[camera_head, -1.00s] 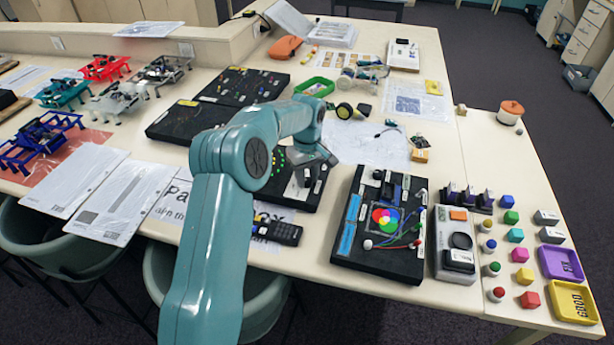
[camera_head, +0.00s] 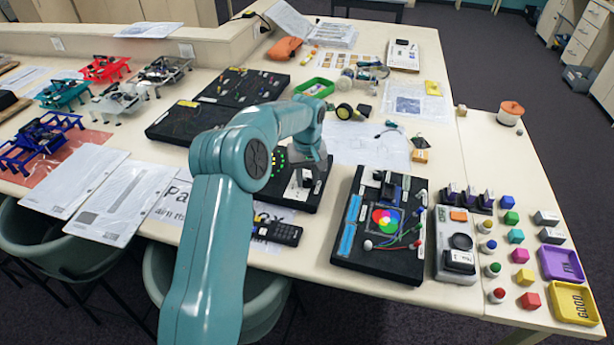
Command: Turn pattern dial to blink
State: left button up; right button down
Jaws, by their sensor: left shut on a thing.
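My left gripper (camera_head: 303,181) points down at the right part of this board, shut on the pattern dial. The dial itself is hidden by the gripper and too small to make out, so its setting cannot be read. Part of the light ring is hidden behind my arm. My right gripper is not in view.
A black board with a colour wheel (camera_head: 386,219) lies to the right, beside a grey box with a black knob (camera_head: 459,255). A black remote (camera_head: 277,232) lies in front of the light board. Small coloured blocks and trays fill the right table end.

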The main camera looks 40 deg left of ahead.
pick_arm(q)
jog(key=o, duration=1.1)
notch_tip(320, 180, up, 8)
jog(key=shift+w+b, duration=0.1)
jog(key=shift+b, duration=0.25)
notch_tip(320, 180, up, 7)
jog(key=p, duration=0.1)
send_over(308, 181)
jog(key=shift+a+r+p, duration=0.1)
jog(key=shift+r+p, duration=0.2)
jog(key=shift+r, duration=0.4)
